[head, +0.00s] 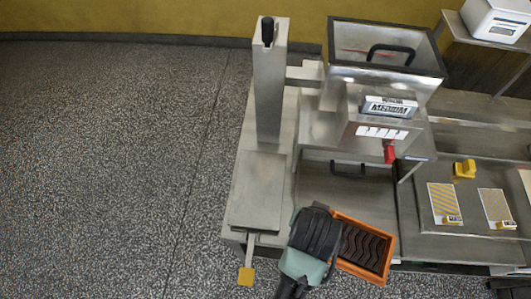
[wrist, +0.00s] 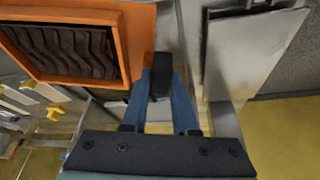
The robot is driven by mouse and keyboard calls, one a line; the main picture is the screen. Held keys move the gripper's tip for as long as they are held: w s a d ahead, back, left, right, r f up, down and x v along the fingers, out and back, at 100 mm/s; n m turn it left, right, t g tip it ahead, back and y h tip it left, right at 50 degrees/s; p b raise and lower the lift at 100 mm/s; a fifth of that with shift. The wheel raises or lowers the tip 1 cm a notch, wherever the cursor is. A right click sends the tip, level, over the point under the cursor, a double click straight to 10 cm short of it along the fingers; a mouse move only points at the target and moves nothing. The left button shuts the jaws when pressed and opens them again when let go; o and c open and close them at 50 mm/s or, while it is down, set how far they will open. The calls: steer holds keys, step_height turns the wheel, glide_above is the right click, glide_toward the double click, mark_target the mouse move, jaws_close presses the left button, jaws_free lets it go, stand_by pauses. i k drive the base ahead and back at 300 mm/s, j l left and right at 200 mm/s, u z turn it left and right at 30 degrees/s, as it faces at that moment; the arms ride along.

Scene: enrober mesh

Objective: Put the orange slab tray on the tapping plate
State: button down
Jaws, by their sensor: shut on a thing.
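The orange slab tray (head: 387,270) is a rectangular orange frame with dark wavy slabs inside. It is at the lower middle of the head view, just right of my gripper (head: 334,238). In the wrist view the tray (wrist: 128,40) fills the upper left, and my gripper (wrist: 161,78) is shut on its near side; the exact contact is partly hidden by the fingers. The tapping plate (head: 258,190), a flat grey plate in front of a tall post, lies left of and beyond the tray. It also shows in the wrist view (wrist: 250,60), right of my fingers. Its top is bare.
A grey post (head: 270,90) with a black knob rises behind the plate. A yellow-ended lever (head: 246,276) sticks out in front. The steel machine with its hopper (head: 385,75) stands right of the post. Yellow-striped cards (head: 443,202) lie on the right. Open floor is left.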

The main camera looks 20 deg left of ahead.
mark_target(258, 191)
steer(key=u, duration=1)
steer(key=k+l+u, duration=0.1)
steer(key=l, duration=0.3)
steer(key=k+l, duration=0.1)
steer(key=l, duration=0.3)
steer(key=k+l+u, duration=0.15)
steer(key=l, duration=0.2)
steer(key=i, duration=0.35)
